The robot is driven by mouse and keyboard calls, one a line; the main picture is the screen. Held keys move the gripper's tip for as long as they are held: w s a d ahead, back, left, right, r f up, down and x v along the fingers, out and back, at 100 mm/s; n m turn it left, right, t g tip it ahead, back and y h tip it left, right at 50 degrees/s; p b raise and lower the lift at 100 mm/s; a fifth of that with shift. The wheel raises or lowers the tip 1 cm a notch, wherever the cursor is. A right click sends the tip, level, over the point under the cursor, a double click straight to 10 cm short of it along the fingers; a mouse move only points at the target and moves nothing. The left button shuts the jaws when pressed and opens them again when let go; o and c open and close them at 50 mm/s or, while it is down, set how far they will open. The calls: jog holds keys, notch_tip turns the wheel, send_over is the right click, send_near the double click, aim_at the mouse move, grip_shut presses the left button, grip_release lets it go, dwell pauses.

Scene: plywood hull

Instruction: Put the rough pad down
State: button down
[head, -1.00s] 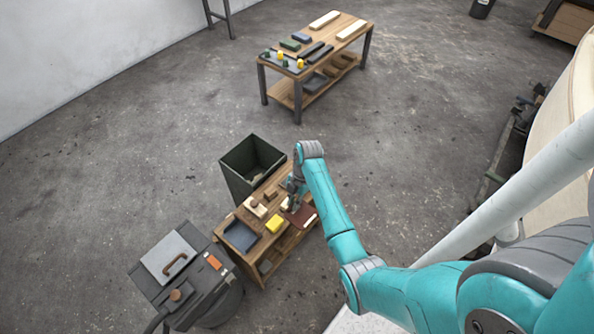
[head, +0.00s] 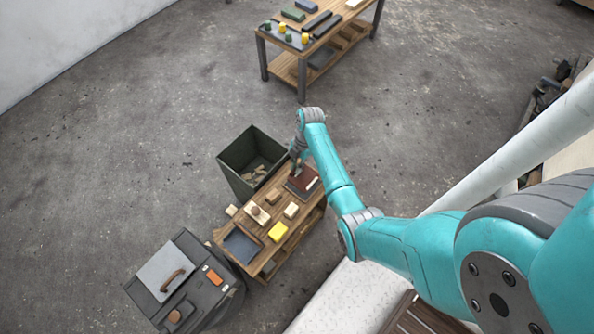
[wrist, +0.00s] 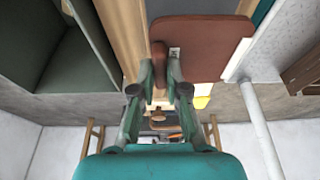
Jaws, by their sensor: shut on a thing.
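The rough pad looks to be the flat dark red-brown piece (head: 306,178) at the far right end of the low wooden table (head: 262,264). In the wrist view the pad (wrist: 208,50) is a broad rounded plate with a small white mark near its left edge. My gripper (head: 296,170) is at the pad's left side. In the wrist view my gripper (wrist: 160,82) is shut at that edge, where a brown rounded piece shows between the fingertips. I cannot tell whether the pad touches the table.
The table also holds a yellow block (head: 278,232), a cream block (head: 291,210), a brown block (head: 273,198), a knobbed block (head: 257,215) and a dark tray (head: 242,243). An open green bin (head: 236,172) stands beside it. A grey machine (head: 185,285) stands at lower left.

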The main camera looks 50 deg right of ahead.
jog(key=shift+f, duration=2.2)
jog(key=shift+f, duration=0.1)
jog(key=c, duration=1.2)
grip_release()
